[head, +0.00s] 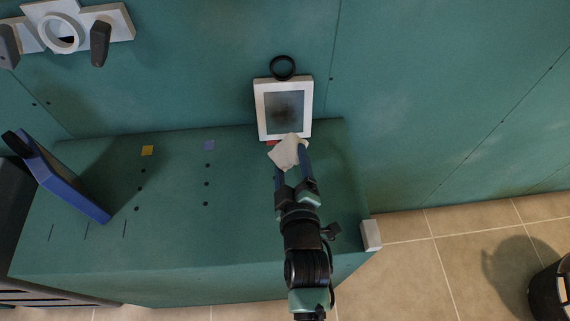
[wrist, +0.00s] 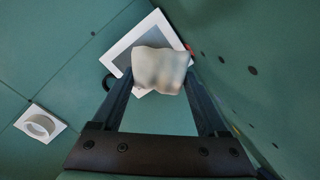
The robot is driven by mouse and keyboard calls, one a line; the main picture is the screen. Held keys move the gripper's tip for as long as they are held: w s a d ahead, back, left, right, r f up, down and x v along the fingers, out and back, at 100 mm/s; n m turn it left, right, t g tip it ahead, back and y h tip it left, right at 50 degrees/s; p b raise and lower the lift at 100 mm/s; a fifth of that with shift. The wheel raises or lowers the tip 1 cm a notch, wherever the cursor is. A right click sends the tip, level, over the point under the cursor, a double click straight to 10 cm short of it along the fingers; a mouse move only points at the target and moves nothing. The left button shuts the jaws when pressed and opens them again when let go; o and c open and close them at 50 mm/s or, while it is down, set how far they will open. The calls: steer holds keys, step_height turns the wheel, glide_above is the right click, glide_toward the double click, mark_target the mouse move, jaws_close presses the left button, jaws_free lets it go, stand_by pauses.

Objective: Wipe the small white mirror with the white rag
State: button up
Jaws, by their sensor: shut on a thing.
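The small white mirror (head: 262,103) has a white frame and a dark, smudged pane. It stands at the back of the green counter against the wall. My gripper (head: 290,165) is shut on the white rag (head: 287,152), which is bunched between its fingertips just in front of the mirror's lower edge. In the wrist view the rag (wrist: 160,70) covers the lower middle of the mirror (wrist: 122,58), between the two fingers of my gripper (wrist: 160,84). I cannot tell whether the rag touches the mirror.
A black ring (head: 282,67) is on the wall above the mirror. A blue panel-like object (head: 62,180) stands at the left of the counter (head: 180,235). A white fixture (head: 116,20) is on the wall at upper left. The counter's middle is mostly clear.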

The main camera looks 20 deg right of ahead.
steer(key=shift+b+x, duration=1.15)
steer(key=shift+x, duration=2.1)
steer(key=shift+b+x, duration=0.6)
steer(key=shift+x, duration=0.35)
steer(key=r+p, duration=0.2)
steer(key=r, duration=0.1)
steer(key=shift+w+r+p, duration=0.15)
steer(key=shift+w+p, duration=0.1)
steer(key=shift+p, duration=0.05)
steer(key=shift+w+d+r+p, duration=0.1)
steer(key=shift+w+r+p, duration=0.1)
steer(key=shift+r+p, duration=0.35)
steer(key=shift+w+d+r+p, duration=0.1)
steer(key=shift+w+r+p, duration=0.1)
steer(key=shift+r, duration=0.6)
steer(key=shift+w+r+p, duration=0.2)
steer(key=shift+r+p, duration=0.2)
steer(key=shift+r, duration=0.25)
steer(key=shift+s+a+f+b, duration=0.1)
steer(key=shift+s+f+b, duration=0.2)
steer(key=shift+f+b, duration=0.85)
steer(key=shift+s+a+f+b, duration=0.1)
steer(key=shift+s+f+b, duration=0.2)
steer(key=shift+f+b, duration=0.8)
steer(key=shift+s+a+f+b, duration=0.1)
steer(key=shift+s+f+b, duration=0.15)
steer(key=shift+f+b, duration=0.9)
steer(key=shift+f+p, duration=0.4)
steer(key=shift+p, duration=0.1)
